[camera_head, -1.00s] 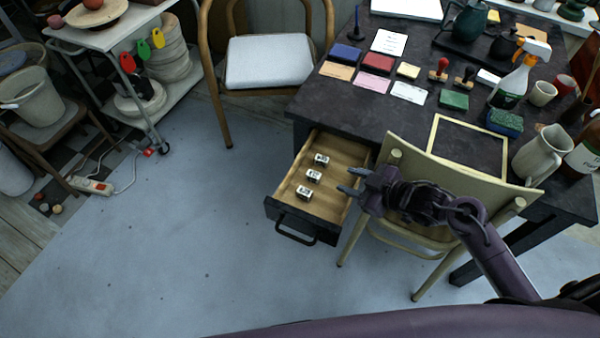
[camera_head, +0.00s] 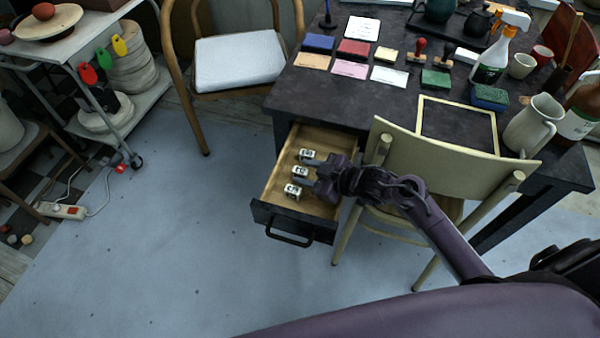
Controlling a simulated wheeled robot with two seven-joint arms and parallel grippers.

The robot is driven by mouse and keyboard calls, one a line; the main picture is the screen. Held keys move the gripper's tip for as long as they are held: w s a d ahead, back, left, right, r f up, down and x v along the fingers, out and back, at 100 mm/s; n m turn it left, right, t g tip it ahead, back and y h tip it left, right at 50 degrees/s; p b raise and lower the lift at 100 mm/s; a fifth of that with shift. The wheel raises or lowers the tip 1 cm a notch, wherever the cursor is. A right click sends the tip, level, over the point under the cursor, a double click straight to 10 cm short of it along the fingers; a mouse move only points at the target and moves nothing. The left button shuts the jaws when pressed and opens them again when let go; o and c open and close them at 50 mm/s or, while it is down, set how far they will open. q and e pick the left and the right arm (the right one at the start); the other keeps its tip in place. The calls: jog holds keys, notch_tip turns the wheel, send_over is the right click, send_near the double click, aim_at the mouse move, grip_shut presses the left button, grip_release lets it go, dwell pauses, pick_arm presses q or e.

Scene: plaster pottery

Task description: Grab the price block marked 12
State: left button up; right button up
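Three small white price blocks with dark markings lie in a row in the open wooden drawer (camera_head: 275,195): a far block (camera_head: 307,154), a middle block (camera_head: 299,172) and a near block (camera_head: 292,190). The markings are too small to read surely, so I cannot tell which is 12. My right gripper (camera_head: 310,171) reaches over the drawer from the right. Its fingers are apart and point left at the middle block, close to it. I cannot tell whether they touch it. My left gripper is not in view.
A pale wooden chair (camera_head: 440,168) stands right of the drawer, under my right arm. The dark table (camera_head: 300,92) above holds stamps, cards, a spray bottle (camera_head: 492,55) and a jug (camera_head: 533,125). The floor left of the drawer is clear.

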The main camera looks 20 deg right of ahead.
jog(key=shift+w+a+f, duration=0.2)
jog(key=shift+w+a, duration=0.1)
grip_shut()
jog(key=shift+r, duration=0.1)
